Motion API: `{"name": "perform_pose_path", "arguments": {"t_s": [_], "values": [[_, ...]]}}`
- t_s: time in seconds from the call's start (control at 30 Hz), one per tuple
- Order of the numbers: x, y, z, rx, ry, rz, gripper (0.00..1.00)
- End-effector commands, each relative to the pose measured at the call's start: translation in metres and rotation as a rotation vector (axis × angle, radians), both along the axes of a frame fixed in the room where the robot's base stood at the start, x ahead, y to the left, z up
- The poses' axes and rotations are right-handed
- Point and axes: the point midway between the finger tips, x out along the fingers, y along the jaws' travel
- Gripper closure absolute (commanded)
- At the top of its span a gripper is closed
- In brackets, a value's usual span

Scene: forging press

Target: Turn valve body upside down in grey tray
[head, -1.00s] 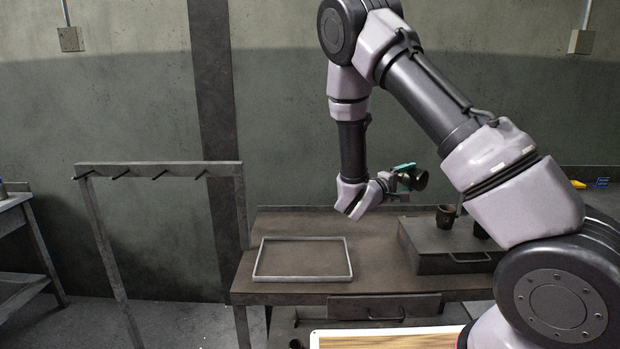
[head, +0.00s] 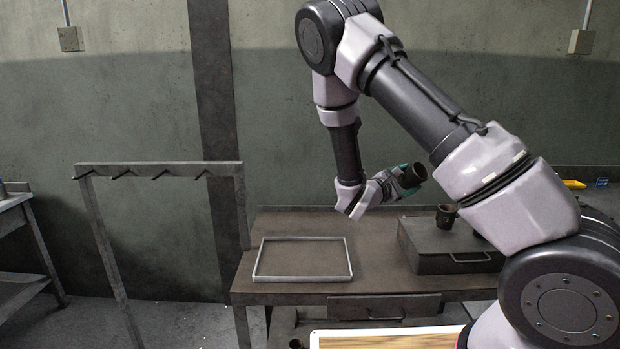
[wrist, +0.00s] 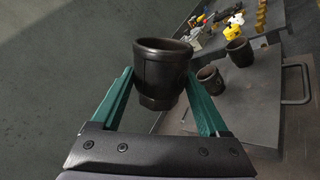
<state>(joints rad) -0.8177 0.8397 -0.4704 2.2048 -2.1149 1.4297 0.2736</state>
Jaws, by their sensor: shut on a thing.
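The valve body (wrist: 162,68), a dark cup-like part with a wide rim and a narrower nut-like end, is held between the two green fingers of my gripper (wrist: 160,88) in the wrist view. In the head view my gripper (head: 400,180) holds the valve body (head: 412,175) in the air above the back of the bench, tilted. The grey tray (head: 302,260) lies empty on the bench, to the left of and below my gripper.
A dark metal box (head: 450,250) with a handle stands on the bench at right. Another dark cup-like part (head: 446,215) stands on it; the wrist view shows two such parts there. A rack with hooks (head: 160,170) stands left of the bench.

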Motion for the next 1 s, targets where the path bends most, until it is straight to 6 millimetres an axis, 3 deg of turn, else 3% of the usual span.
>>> {"name": "perform_pose_path", "arguments": {"t_s": [0.17, 0.63, 1.0], "values": [[0.0001, 0.0003, 0.0004, -0.025, 0.031, 0.001, 0.76], [0.0002, 0.0003, 0.0005, -0.451, 0.565, 0.001, 0.76], [0.0001, -0.0002, 0.0006, -0.487, 0.613, -0.001, 0.76]]}}
